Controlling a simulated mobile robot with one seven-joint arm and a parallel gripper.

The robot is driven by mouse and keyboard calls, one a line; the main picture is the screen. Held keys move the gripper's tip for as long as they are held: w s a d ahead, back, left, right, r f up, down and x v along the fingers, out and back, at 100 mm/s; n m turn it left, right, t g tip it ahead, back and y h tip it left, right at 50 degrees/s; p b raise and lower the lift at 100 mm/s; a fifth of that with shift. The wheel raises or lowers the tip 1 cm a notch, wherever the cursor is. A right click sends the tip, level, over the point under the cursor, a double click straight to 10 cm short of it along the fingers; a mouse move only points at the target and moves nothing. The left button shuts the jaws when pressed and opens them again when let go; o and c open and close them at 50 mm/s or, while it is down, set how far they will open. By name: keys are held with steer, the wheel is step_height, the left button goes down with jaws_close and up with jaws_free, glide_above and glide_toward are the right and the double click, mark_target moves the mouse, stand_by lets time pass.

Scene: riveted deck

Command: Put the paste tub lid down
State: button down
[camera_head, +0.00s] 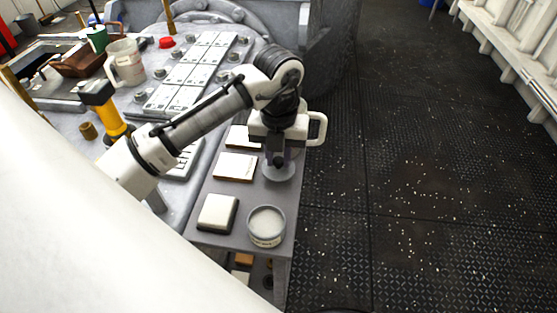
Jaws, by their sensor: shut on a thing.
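My gripper (276,161) points down over the right side of the grey side table (252,197), near its right edge. It is shut on the paste tub lid (279,174), a round pale grey disc lying about level. The fingers and wrist hide part of the lid. I cannot tell whether the lid touches the table or hangs just above it. The open paste tub (266,227), round with a pale rim and whitish contents, stands at the table's near end, apart from the lid.
A pale block with a dark base (218,212) stands left of the tub. A white tile (235,167) lies left of the lid. Bare tabletop lies between lid and tub. Dark floor (420,200) is at right.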

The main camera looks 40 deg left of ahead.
mark_target(278, 160)
steer(key=shift+f, duration=0.75)
steer(key=shift+f, duration=0.15)
steer(key=c, duration=1.2)
jaws_free()
steer(key=shift+c, duration=0.2)
step_height(278, 160, up, 12)
steer(key=p, duration=0.1)
steer(key=shift+r, duration=0.2)
